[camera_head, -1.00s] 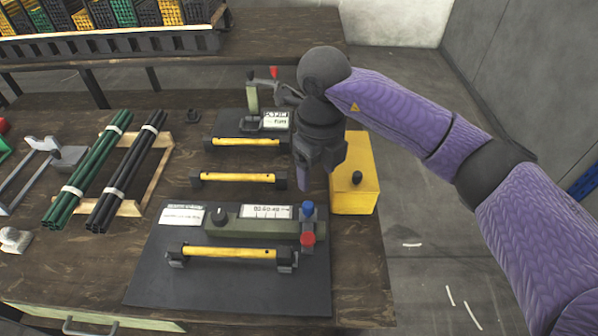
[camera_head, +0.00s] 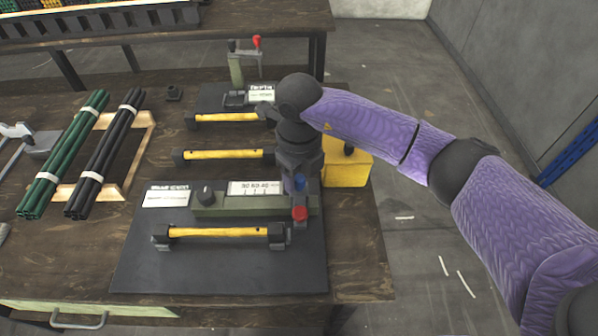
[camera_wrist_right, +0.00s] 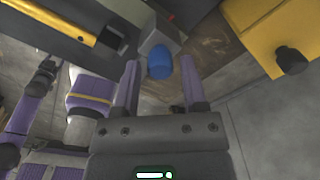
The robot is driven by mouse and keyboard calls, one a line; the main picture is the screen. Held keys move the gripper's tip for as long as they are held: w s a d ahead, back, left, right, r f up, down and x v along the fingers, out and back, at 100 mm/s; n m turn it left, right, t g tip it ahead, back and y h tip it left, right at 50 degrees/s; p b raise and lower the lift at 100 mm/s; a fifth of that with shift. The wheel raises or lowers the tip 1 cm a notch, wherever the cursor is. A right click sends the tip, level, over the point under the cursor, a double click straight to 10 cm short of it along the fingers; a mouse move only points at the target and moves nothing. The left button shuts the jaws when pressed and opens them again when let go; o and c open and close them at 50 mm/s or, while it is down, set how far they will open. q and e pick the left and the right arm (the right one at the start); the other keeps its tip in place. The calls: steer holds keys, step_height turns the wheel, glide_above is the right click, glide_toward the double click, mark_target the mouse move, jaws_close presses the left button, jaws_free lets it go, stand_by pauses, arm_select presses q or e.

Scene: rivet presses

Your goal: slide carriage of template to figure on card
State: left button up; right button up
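The template (camera_head: 240,206) is a long green bar with a white scale on the dark front plate. At its right end is the carriage, with a blue knob (camera_head: 299,183) on top and a red knob (camera_head: 299,213) facing front. The card (camera_head: 166,197) lies at the plate's left; its figure is too small to read. My right gripper (camera_wrist_right: 155,85) has its purple fingers apart, with the blue knob (camera_wrist_right: 160,62) just ahead of and between the fingertips; contact cannot be told. In the head view my right wrist hangs just behind the carriage. My left gripper is out of view.
A yellow tube (camera_head: 220,232) sits in holders in front of the template. A yellow box (camera_head: 345,168) with a black knob stands behind right. Green rods (camera_head: 66,150) and black rods (camera_head: 106,150) lie left. The table's right edge is close.

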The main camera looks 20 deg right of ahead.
jaws_close()
stand_by(1.2)
